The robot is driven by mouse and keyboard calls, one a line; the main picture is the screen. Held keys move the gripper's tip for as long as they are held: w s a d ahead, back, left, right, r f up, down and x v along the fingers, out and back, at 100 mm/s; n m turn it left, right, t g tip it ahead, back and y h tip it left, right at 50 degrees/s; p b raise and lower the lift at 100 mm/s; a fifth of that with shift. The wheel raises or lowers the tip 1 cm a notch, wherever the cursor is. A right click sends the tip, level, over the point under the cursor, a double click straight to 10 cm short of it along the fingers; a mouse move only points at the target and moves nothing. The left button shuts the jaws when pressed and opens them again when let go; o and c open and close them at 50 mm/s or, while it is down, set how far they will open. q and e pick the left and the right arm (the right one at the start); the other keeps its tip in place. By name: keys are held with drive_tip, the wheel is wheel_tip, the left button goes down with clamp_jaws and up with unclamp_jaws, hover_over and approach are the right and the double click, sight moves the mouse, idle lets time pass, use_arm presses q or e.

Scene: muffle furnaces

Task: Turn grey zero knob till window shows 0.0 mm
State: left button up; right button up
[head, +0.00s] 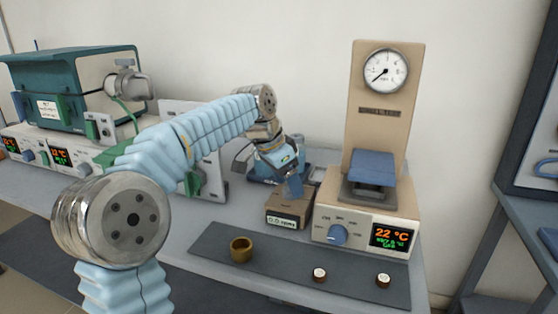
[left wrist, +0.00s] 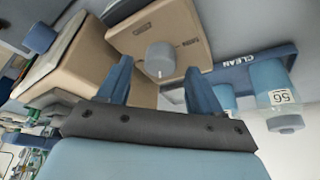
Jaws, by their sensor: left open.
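The grey zero knob (left wrist: 160,58) shows in the left wrist view on the tan face of a small box (left wrist: 135,32). In the head view this small brown box (head: 289,206) sits left of the dial-gauge unit, and the knob is hidden there. The box's window (head: 283,221) faces the front; its reading is too small to make out. My left gripper (head: 293,186) is just above the box. In the left wrist view its blue fingers (left wrist: 157,76) are apart, one on each side of the knob, with no clear contact. My right gripper is not in view.
The gauge unit (head: 358,220) stands right of the box, with a blue knob (head: 337,234) and a 22 °C display. A brass ring (head: 241,249) and two small white-topped pieces lie on the dark mat (head: 282,271) in front. A blue CLEAN rack (left wrist: 232,74) stands close by.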

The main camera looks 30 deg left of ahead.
use_arm(q)
drive_tip(key=p+v, duration=0.1)
drive_tip(key=v, duration=1.1)
drive_tip(key=shift+s+r, duration=0.2)
drive_tip(key=shift+a, duration=0.15)
